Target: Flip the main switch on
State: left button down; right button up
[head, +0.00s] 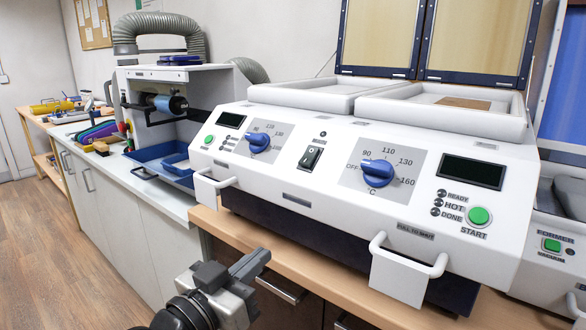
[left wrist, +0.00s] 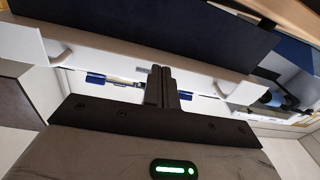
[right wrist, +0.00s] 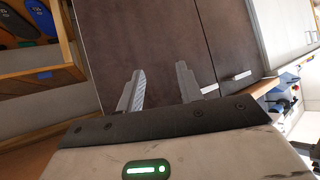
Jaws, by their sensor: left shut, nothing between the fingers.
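The main switch (head: 310,158) is a black rocker on the white sloped front panel of the heating machine (head: 290,196), between two blue dials. It is too small to tell which side is pressed. My left gripper (head: 259,260) is below and left of the switch, in front of the machine and clear of it. Its fingers (left wrist: 163,86) are together and empty in the left wrist view. The switch does not show in that view. My right gripper (right wrist: 162,88) shows only in the right wrist view, with its fingers apart and nothing between them, facing dark cabinet doors.
The left blue dial (head: 258,142) and right blue dial (head: 377,173) flank the switch. White handles (head: 212,183) and (head: 407,262) stick out from the machine's front. A green start button (head: 479,216) is at the right. Open floor (head: 90,270) lies to the left.

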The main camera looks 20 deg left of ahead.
aim_at(292, 165)
pick_arm(q)
notch_tip(292, 165, up, 13)
jog(key=s+a+m+t+h, duration=0.1)
jog(key=t+h, duration=0.1)
jog(key=t, duration=0.1)
jog(key=shift+s+f+m, duration=0.2)
jog(key=shift+s+m, duration=0.1)
jog(key=shift+s, duration=0.05)
pick_arm(e)
jog(key=shift+r, duration=0.1)
pick_arm(q)
jog(key=w+d, duration=0.1)
jog(key=w, duration=0.2)
jog(key=w+d+p, duration=0.1)
jog(key=w, duration=0.3)
jog(key=w+d+p, duration=0.1)
jog(key=w+d, duration=0.1)
jog(key=w, duration=0.2)
jog(key=shift+r, duration=0.15)
pick_arm(e)
jog(key=shift+s+d+r, duration=0.15)
jog(key=shift+d+r, duration=0.05)
jog(key=shift+d, duration=0.05)
jog(key=shift+a+r, duration=0.1)
jog(key=shift+r, duration=0.05)
